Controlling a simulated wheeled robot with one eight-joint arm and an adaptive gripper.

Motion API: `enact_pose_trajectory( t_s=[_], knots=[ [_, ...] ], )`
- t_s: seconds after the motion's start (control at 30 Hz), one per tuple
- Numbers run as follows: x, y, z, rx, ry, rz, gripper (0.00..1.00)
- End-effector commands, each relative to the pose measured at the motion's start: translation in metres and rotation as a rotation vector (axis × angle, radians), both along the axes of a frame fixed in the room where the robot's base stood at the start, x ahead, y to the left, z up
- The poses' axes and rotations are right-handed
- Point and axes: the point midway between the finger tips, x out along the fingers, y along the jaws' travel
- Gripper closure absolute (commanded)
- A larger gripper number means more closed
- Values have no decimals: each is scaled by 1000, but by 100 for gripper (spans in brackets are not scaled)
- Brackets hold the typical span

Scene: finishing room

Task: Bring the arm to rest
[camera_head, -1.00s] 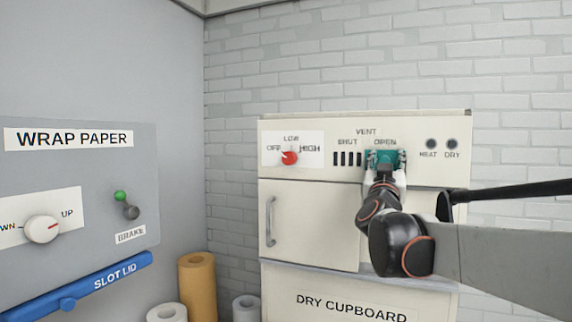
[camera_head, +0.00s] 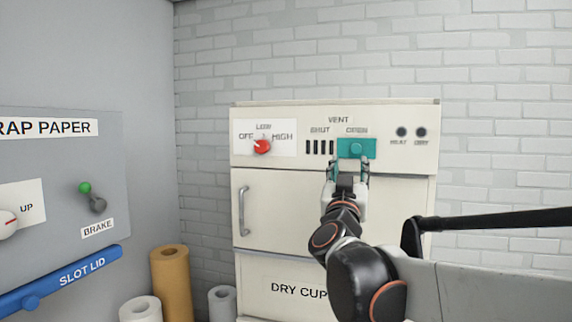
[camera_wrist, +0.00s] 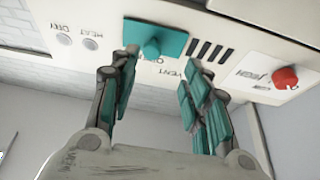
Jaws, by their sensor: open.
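My gripper (camera_head: 349,172) is open and empty in front of the dry cupboard (camera_head: 285,222), just below the teal vent slider (camera_head: 357,148). The slider sits at the OPEN end of its track, with the dark vent slots (camera_head: 319,147) bare to its left. In the wrist view my two teal-padded fingers (camera_wrist: 160,90) stand apart, and the teal slider (camera_wrist: 155,38) with its round knob shows beyond the fingertips. I see no contact between the fingers and the slider.
A red knob (camera_head: 262,146) with OFF, LOW and HIGH marks is left on the cupboard panel. The door handle (camera_head: 243,211) is below it. The wrap paper panel (camera_head: 60,190) with its blue slot lid (camera_head: 62,283) stands at left. Paper rolls (camera_head: 171,280) stand between.

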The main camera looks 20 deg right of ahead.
Motion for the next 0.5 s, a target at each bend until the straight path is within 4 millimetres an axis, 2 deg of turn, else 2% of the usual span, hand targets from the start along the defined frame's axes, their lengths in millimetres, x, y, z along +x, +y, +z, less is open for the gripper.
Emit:
enact_pose_trajectory(
  t_s=[0.03,0.37,0.5],
  knots=[
    [-28,4,-6,0,0,1,57],
    [-30,4,-7,0,0,-1,57],
    [-29,11,-20,0,12,35,57]
  ],
)
